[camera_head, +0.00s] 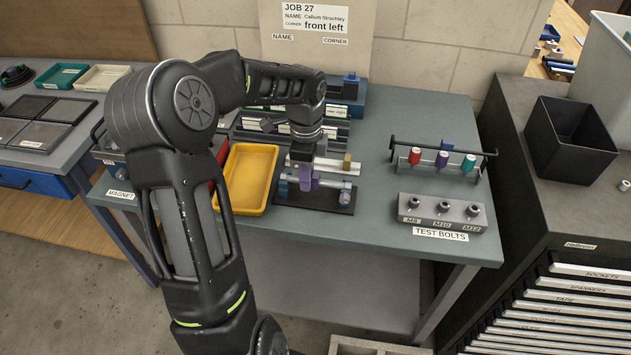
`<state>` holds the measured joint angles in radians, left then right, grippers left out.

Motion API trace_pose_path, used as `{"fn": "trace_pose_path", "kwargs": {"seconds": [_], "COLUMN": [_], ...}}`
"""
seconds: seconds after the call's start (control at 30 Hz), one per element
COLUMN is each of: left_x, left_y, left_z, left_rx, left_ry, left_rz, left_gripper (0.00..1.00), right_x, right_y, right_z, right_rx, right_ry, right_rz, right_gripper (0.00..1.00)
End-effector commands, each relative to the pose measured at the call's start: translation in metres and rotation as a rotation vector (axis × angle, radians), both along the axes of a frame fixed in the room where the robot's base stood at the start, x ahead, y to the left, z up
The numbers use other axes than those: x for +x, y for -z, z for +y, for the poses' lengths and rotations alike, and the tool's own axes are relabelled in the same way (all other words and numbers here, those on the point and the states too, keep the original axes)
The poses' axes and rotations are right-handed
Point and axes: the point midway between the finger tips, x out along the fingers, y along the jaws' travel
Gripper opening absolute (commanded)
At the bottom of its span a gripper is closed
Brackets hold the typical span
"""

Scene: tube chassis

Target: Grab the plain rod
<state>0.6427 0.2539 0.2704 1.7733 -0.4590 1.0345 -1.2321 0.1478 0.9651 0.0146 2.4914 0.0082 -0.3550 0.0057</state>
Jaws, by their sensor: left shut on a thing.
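My left gripper (303,155) points down over the small chassis on the bench. It is shut beside a pale, plain-looking rod (328,166) that lies roughly level across the picture. The fingertips are small and partly hidden, so the exact grip point is unclear. A purple piece (305,180) shows just below the gripper. An olive piece (347,160) is near the rod's right end. Blue pieces (345,194) and another rod sit on the dark base plate (315,204). My right gripper does not show.
A yellow tray (249,208) stands left of the chassis. A rack (338,130) with rods is behind it. The test bolt block (440,212) and a tool stand (440,172) are at the right. The bench (390,235) is clear between them.

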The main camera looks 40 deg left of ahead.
Motion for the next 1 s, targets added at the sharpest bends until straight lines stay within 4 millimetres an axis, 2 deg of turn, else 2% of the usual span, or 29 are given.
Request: {"fn": "trace_pose_path", "kwargs": {"seconds": [0.17, 1.0], "left_x": [0.0001, 0.0000], "left_y": [-0.0001, 0.0000], "left_z": [0.0000, -0.0001], "left_rx": [0.000, 0.000], "left_ry": [0.000, 0.000], "left_rz": [0.000, 0.000], "left_gripper": [0.00, 0.00], "right_x": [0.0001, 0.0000], "right_y": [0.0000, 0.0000], "right_z": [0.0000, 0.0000], "right_rx": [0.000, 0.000], "right_ry": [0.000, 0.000], "right_rz": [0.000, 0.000], "right_gripper": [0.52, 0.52]}}
